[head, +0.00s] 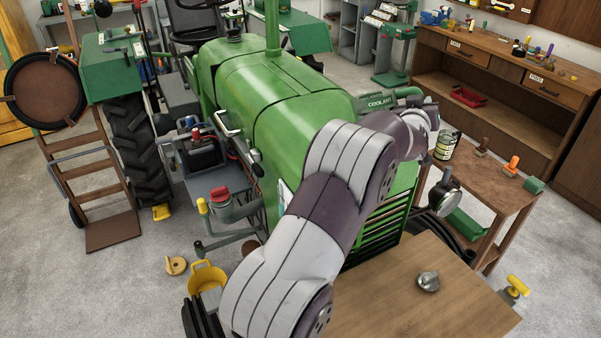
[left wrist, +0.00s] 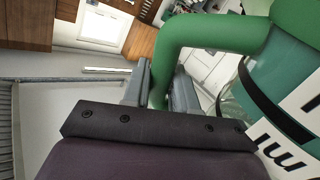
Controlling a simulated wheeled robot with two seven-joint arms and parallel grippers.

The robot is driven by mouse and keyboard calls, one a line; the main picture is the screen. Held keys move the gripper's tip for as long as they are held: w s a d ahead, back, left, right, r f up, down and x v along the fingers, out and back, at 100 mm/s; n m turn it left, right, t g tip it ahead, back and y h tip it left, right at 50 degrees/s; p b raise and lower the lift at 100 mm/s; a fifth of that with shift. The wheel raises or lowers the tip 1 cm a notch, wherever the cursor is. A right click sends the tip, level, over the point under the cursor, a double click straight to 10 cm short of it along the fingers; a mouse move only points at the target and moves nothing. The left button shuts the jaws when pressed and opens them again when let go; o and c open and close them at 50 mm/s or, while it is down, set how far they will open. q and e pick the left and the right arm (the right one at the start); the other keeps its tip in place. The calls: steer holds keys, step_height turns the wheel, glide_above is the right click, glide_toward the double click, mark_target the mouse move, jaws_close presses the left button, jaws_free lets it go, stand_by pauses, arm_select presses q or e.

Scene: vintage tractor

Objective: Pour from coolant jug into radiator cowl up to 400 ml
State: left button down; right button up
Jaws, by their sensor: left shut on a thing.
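The coolant jug (head: 377,102) is green with a COOLANT label and a green handle (head: 408,92). In the head view it shows beyond the front end of the tractor's hood, partly hidden by my left arm. In the left wrist view, the fingers of my left gripper (left wrist: 160,88) are shut on the jug's handle (left wrist: 207,32), and the jug's teal body (left wrist: 295,60) with part of a white label is at the right. The radiator cowl is not clearly identifiable; the tractor's green front (head: 402,185) is partly behind my arm. My right gripper is out of view.
A wooden table (head: 400,305) with a small metal object (head: 428,282) is in front. A brown side bench (head: 490,180) with a can (head: 446,146) stands at the right. Open floor lies at the far left.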

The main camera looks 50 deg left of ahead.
arm_select(q)
steer(key=shift+w+a+r, duration=0.1)
steer(key=shift+w+r, duration=0.1)
steer(key=shift+w, duration=0.25)
steer(key=shift+w+a+f, duration=0.45)
steer(key=shift+a+f, duration=0.05)
steer(key=shift+d, duration=0.1)
